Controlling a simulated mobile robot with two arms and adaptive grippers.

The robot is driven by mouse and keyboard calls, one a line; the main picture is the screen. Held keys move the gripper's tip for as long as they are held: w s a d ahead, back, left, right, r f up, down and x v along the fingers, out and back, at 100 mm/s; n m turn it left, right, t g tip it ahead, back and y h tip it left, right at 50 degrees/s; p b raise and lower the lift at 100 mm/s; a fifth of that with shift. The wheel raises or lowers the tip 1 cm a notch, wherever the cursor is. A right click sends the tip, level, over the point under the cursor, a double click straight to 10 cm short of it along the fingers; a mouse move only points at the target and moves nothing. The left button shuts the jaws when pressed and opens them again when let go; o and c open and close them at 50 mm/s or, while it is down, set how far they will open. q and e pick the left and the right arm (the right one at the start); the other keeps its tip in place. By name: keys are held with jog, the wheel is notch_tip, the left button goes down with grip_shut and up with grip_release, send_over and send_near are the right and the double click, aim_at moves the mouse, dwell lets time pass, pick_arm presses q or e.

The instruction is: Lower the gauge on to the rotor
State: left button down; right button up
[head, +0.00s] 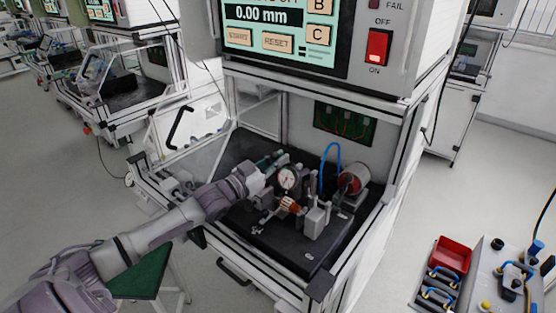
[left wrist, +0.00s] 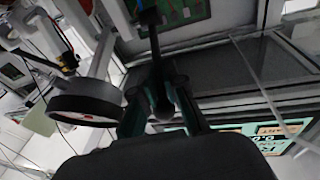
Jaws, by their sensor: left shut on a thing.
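The dial gauge (head: 287,178), with a round white face, stands upright over the black base in the test cell. The rotor (head: 290,205), copper-orange, lies just below the dial; I cannot tell whether the gauge tip touches it. My left gripper (head: 270,161) is just behind and left of the dial. In the left wrist view its teal fingers (left wrist: 161,103) are shut on a dark lever-like part (left wrist: 155,60). The gauge (left wrist: 87,106) shows there edge-on, left of the fingers. My right gripper is in neither view.
A red cylindrical part (head: 352,179) and a blue hose (head: 327,160) are right of the gauge. A grey block (head: 315,222) stands in front. The cell's white frame and clear panels surround the space. The black base (head: 285,250) is bare at the front.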

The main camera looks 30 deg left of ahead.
pick_arm(q)
jog(key=shift+s+d+f, duration=0.1)
jog(key=shift+d+f, duration=0.05)
jog(key=shift+f, duration=0.45)
jog(key=c, duration=1.5)
grip_release()
jog(key=shift+c, duration=0.2)
jog(key=shift+r, duration=0.2)
jog(key=v, duration=1.2)
